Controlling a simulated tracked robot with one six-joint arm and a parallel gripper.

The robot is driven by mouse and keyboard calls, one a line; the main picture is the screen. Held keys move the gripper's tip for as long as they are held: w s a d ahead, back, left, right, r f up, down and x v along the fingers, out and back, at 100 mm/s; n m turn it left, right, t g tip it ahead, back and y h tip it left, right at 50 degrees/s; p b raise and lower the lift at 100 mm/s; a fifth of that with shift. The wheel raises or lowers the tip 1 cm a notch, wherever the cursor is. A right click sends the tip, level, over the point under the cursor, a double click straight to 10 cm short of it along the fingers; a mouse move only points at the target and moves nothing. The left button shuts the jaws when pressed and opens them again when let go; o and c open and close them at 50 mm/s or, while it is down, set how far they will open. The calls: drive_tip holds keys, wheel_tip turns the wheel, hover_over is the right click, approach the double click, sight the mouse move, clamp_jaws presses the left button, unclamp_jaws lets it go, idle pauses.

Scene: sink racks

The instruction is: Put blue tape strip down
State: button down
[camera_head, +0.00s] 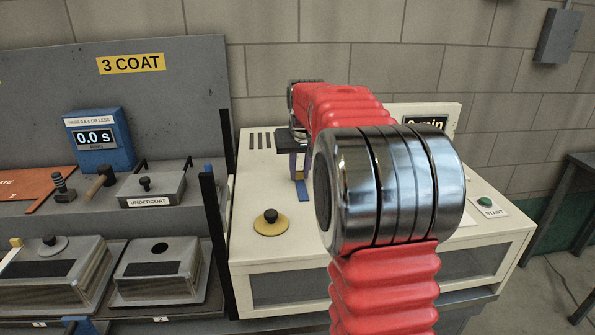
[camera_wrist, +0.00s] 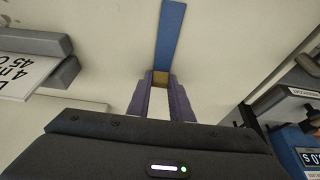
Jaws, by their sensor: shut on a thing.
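My gripper (camera_head: 299,168) is shut on the yellow-brown end of the blue tape strip (camera_head: 303,189), over the white top of the cream machine (camera_head: 245,200). In the wrist view, the purple fingers of my gripper (camera_wrist: 160,88) close on that end, and the blue tape strip (camera_wrist: 170,35) runs away from them to the top edge. I cannot tell whether the strip touches the white top. My own red arm and metal joint hide much of the machine's right side in the head view.
A yellow disc with a black knob (camera_head: 271,223) sits on the machine top, left of my gripper. A green start button (camera_head: 484,202) is at the right. A grey bench with an undercoat tray (camera_head: 150,187), a blue timer (camera_head: 100,142) and lidded tanks stands left, beyond black posts.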

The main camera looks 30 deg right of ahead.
sight(302, 189)
drive_tip(key=c, duration=1.6)
unclamp_jaws()
drive_tip(key=shift+f, duration=0.1)
drive_tip(key=v, duration=1.2)
drive_tip(key=shift+s, duration=0.1)
